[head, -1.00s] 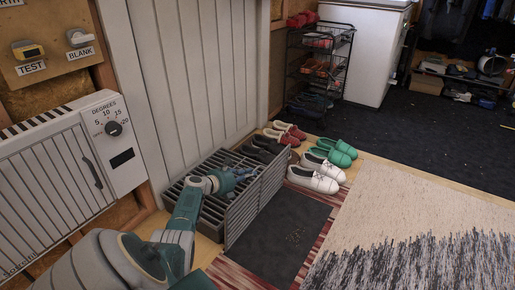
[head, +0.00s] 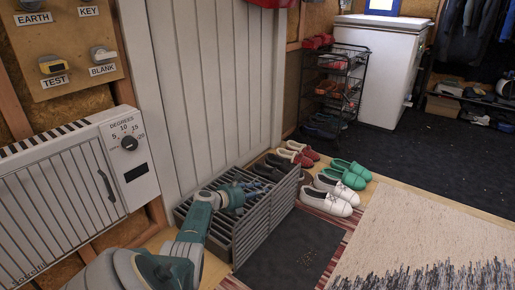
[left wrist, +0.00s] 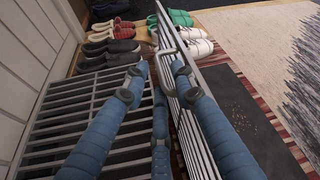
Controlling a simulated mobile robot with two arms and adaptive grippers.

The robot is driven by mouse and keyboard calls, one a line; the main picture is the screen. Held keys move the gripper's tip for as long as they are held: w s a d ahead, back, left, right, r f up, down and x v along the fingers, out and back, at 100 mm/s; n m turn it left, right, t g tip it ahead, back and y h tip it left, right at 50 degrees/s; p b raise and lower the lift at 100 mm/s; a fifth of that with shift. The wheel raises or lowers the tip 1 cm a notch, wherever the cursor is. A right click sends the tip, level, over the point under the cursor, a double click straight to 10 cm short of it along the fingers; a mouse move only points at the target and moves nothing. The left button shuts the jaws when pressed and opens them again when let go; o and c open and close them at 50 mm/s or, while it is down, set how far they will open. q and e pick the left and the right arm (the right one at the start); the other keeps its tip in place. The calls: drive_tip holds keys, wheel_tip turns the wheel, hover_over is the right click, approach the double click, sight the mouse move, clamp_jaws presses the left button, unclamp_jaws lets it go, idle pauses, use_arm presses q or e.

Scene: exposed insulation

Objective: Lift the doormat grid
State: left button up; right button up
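The doormat grid (head: 268,222) is a grey slatted panel standing steeply upright beside the dark mat. It also shows edge-on in the left wrist view (left wrist: 186,130), with a loop handle at its far part. A slatted grating or tray lies flat to its left (left wrist: 75,120). I see no clear clamping on the panel or handle. My right gripper is not in view.
Several pairs of shoes (head: 328,195) stand just beyond the grid. A wall heater (head: 70,195) is at the left, and a white panelled wall (head: 210,90) is behind. A dark mat (head: 285,250) and a pale rug (head: 420,240) lie to the right. A shoe rack (head: 335,90) stands farther back.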

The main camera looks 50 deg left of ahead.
use_arm(q)
drive_tip(key=v, duration=1.2)
drive_tip(key=shift+w, duration=0.1)
idle(0.4)
